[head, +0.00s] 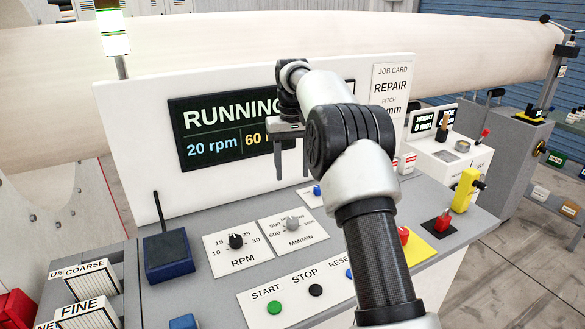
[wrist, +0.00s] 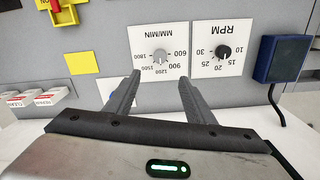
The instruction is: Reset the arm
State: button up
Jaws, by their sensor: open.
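My arm reaches up from the bottom right of the head view, over the grey control console (head: 205,212). My gripper (head: 292,176) hangs in front of the screen (head: 220,125), above the back part of the console. Its two fingers are apart and empty. In the wrist view my gripper (wrist: 155,80) is also open, with the MM/MIN dial (wrist: 160,56) and the RPM dial (wrist: 223,52) beyond its fingertips. The arm hides part of the screen and of the console's right half.
The screen reads RUNNING, 20 rpm. A blue radio-like box (head: 168,255) with an antenna stands on the console's left. START (head: 274,307) and STOP (head: 315,290) buttons are at the front. A red button on a yellow plate (head: 430,240) and a yellow device (head: 466,188) are on the right.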

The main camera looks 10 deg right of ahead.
jog(key=s+r+t, duration=0.3)
jog(key=s+r, duration=1.1)
jog(key=s, duration=0.3)
jog(key=s+f+t, duration=0.1)
jog(key=s+f, duration=0.1)
jog(key=s, duration=0.9)
jog(key=s+f+t+p, duration=0.1)
jog(key=s+f, duration=0.2)
jog(key=s, duration=0.8)
jog(key=shift+s+f+m+t+p, duration=0.3)
jog(key=shift+f, duration=0.05)
